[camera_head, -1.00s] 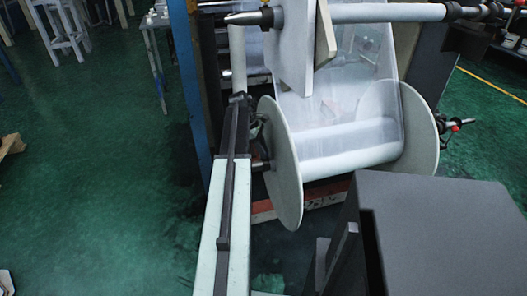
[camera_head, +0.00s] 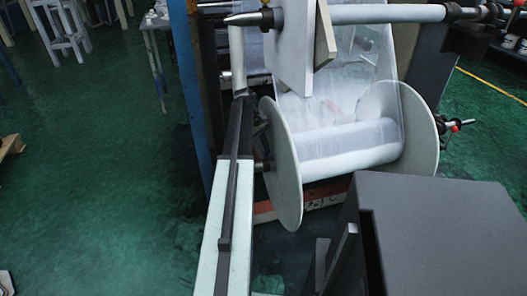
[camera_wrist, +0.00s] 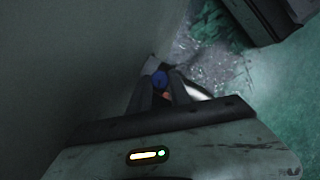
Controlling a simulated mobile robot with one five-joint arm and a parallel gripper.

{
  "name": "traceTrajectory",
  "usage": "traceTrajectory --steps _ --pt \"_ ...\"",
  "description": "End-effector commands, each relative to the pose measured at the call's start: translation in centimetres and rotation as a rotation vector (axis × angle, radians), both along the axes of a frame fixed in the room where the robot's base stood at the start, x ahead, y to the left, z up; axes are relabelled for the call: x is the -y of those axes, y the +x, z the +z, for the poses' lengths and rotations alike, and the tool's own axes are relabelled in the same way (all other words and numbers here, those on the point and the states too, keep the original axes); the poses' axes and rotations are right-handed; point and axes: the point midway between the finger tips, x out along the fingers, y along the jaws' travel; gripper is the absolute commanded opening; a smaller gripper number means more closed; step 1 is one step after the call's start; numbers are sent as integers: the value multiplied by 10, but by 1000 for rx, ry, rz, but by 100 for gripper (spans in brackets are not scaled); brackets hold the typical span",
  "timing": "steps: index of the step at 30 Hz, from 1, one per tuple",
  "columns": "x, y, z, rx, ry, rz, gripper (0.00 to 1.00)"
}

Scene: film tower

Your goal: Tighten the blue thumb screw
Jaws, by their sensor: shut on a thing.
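An orange-brown spot shows just below the knob, between the fingers. The screw's shaft and the place where it seats are hidden or too dark to tell. I cannot make out my gripper or the screw in the head view.
A large pale wall (camera_wrist: 70,60) rises close on the left in the wrist view. In the head view a film roll (camera_head: 350,145) sits between two pale discs, with a shaft (camera_head: 385,14) above. Green floor (camera_head: 90,200) lies open at left.

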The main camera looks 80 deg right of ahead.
Motion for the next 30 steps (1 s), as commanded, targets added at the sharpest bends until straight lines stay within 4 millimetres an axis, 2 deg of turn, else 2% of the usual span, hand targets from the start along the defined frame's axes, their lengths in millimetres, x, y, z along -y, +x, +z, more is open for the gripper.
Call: traceTrajectory --steps 5,6,8,20,23,30 --pt "0 0 0 0 1 0 0" --pt "0 0 0 0 0 1 29" --pt "0 0 0 0 0 1 46" --pt "1 1 5 0 0 1 46" --pt "3 4 17 0 0 1 46" --pt "10 19 61 0 0 1 46"
